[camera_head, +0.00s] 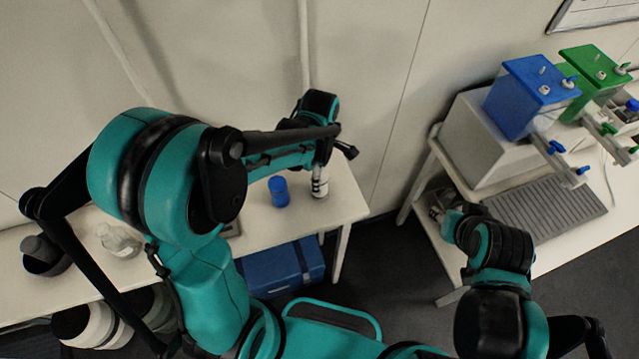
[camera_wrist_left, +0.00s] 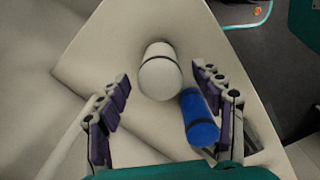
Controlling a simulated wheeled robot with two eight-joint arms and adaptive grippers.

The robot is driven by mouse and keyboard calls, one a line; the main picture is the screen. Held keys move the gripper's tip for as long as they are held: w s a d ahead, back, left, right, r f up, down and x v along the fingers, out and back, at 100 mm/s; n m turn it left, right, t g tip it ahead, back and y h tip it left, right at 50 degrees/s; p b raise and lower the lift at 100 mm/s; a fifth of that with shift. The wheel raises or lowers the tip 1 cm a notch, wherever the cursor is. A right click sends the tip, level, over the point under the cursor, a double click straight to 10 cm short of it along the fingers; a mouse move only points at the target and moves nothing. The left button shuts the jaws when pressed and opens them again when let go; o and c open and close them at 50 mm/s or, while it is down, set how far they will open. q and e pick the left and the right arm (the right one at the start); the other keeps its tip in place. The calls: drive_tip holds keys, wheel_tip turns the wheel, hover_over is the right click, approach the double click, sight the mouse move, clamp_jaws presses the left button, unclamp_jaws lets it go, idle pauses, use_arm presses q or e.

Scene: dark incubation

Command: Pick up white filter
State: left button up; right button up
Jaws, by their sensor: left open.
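The white filter (camera_head: 320,189) is a white cylinder with a dark band, standing near the right end of the left table. In the left wrist view the white filter (camera_wrist_left: 158,70) is seen from above, near the line between my fingertips. My left gripper (camera_head: 322,170) is over it, with the arm coming in from the left. In the wrist view my left gripper (camera_wrist_left: 161,80) is open, one finger on each side, with no clear contact. My right gripper (camera_head: 438,207) is by the right table, small and partly hidden by its arm; its jaws are unclear.
A blue cylinder (camera_head: 278,191) stands just left of the filter; in the wrist view the blue cylinder (camera_wrist_left: 199,118) is close to my right-hand finger. A glass flask (camera_head: 118,240) and dark bowl (camera_head: 45,258) are farther left. A blue box (camera_head: 278,268) is below the table.

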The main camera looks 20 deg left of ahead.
use_arm(q)
wheel_tip(320, 180, down, 2)
drive_tip(key=shift+f, duration=0.1)
drive_tip(key=shift+c, duration=0.3)
drive_tip(key=c, duration=1.2)
drive_tip(key=shift+c, duration=0.2)
